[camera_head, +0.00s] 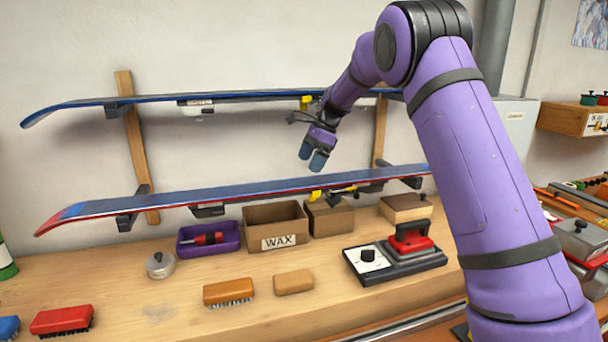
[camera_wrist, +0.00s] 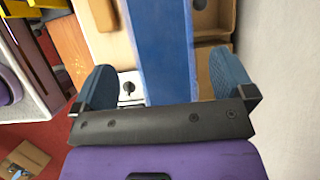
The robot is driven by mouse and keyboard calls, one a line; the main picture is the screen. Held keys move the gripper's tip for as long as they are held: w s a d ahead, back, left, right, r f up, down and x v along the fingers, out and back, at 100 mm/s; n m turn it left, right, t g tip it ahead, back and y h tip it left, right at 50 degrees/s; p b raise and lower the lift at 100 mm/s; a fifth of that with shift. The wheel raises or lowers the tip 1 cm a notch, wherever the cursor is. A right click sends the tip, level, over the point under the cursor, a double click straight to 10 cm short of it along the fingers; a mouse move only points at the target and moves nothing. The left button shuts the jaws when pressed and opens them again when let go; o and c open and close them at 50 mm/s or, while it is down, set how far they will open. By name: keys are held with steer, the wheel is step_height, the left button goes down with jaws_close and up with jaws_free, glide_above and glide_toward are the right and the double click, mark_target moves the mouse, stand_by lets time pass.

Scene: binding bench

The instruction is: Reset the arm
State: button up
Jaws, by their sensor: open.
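My gripper (camera_head: 313,160) is at the end of my purple arm, in the head view. It hangs just above the lower ski (camera_head: 240,193), with blue fingertips pointing down. In the wrist view my gripper (camera_wrist: 165,88) shows its two blue fingers spread wide apart with nothing held between them. The blue surface of a ski (camera_wrist: 165,45) runs below and between the fingers, and I see no contact.
An upper ski (camera_head: 220,97) rests on wall brackets behind my arm. On the bench stand a WAX box (camera_head: 275,228), a purple tray (camera_head: 190,241), a red waxing iron (camera_head: 411,240) and several brushes, including a brown brush (camera_head: 228,291).

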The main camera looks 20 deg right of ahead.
steer(key=v, duration=0.2)
steer(key=shift+d+r, duration=0.2)
steer(key=shift+r, duration=0.1)
steer(key=s+d+r+n+t+h, duration=0.1)
steer(key=s+r+n, duration=0.4)
steer(key=s, duration=0.7)
steer(key=s+r+n+t+h, duration=0.1)
steer(key=s+r+n, duration=0.3)
steer(key=s+r, duration=0.65)
steer(key=s+f+n+t+h, duration=0.1)
steer(key=s+f+n, duration=0.2)
steer(key=s, duration=0.5)
steer(key=s+f+n+t+h, duration=0.1)
steer(key=s+f+n, duration=0.2)
steer(key=s, duration=0.6)
steer(key=s+d+f+n+t+h, duration=0.1)
steer(key=s+f+n, duration=0.1)
steer(key=s, duration=0.7)
steer(key=shift+f+n, duration=0.4)
steer(key=shift+n, duration=0.1)
